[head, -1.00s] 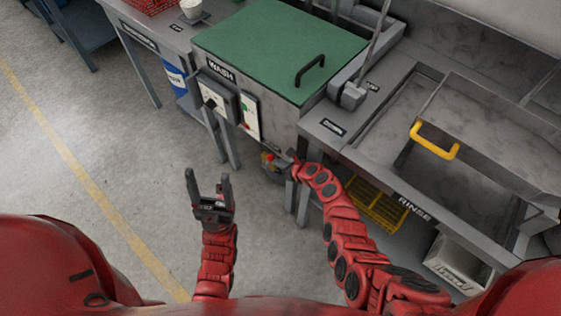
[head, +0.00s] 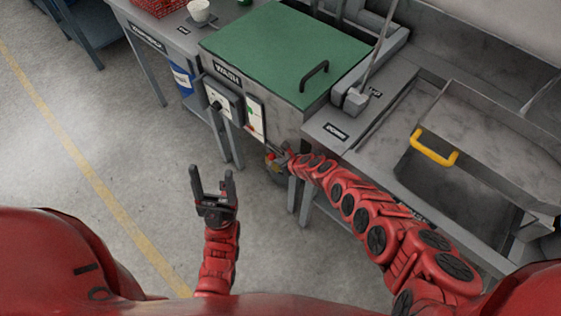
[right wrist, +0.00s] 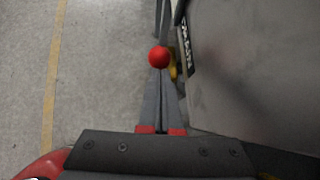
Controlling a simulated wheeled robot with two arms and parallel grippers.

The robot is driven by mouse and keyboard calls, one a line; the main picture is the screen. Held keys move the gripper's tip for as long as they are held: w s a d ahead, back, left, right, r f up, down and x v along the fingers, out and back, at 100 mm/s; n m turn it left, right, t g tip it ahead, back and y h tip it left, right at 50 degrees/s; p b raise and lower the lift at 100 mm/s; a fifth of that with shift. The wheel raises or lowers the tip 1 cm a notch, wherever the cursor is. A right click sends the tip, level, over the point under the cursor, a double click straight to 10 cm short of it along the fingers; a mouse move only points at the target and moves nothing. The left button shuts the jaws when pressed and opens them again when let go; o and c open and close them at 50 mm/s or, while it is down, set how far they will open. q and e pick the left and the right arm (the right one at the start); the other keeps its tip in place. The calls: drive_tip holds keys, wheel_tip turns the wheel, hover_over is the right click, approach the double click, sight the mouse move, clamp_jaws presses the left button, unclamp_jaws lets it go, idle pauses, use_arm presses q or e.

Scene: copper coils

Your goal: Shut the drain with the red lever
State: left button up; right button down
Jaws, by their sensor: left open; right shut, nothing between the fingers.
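The red ball knob of the drain lever (right wrist: 159,57) shows in the right wrist view, just ahead of my right gripper (right wrist: 161,78). The fingers are shut with nothing between them; whether the tips touch the knob I cannot tell. In the head view my right gripper (head: 281,157) is low at the front of the wash tank (head: 278,115), near a small red and yellow spot, partly hidden by the arm. My left gripper (head: 213,186) is open and empty above the floor, away from the tank.
The wash tank has a green lid (head: 285,55) and a control box (head: 222,101) on its front. The floor at left is clear.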

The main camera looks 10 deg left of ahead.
sight(271, 155)
drive_tip(key=shift+w+a+r, duration=0.15)
drive_tip(key=shift+a, duration=0.1)
drive_tip(key=shift+w+a+r+g+h, duration=0.1)
drive_tip(key=shift+a+g+h, duration=0.2)
drive_tip(key=shift+h, duration=0.1)
drive_tip(key=shift+w, duration=0.1)
drive_tip(key=shift+w+a+r+b, duration=0.15)
drive_tip(key=shift+w+a+b, duration=0.05)
drive_tip(key=shift+b, duration=0.2)
drive_tip(key=shift+w+a+r+b, duration=0.1)
drive_tip(key=shift+w+a+b, duration=0.05)
drive_tip(key=shift+a+b, duration=0.15)
drive_tip(key=shift+w+a+r, duration=0.1)
idle(0.4)
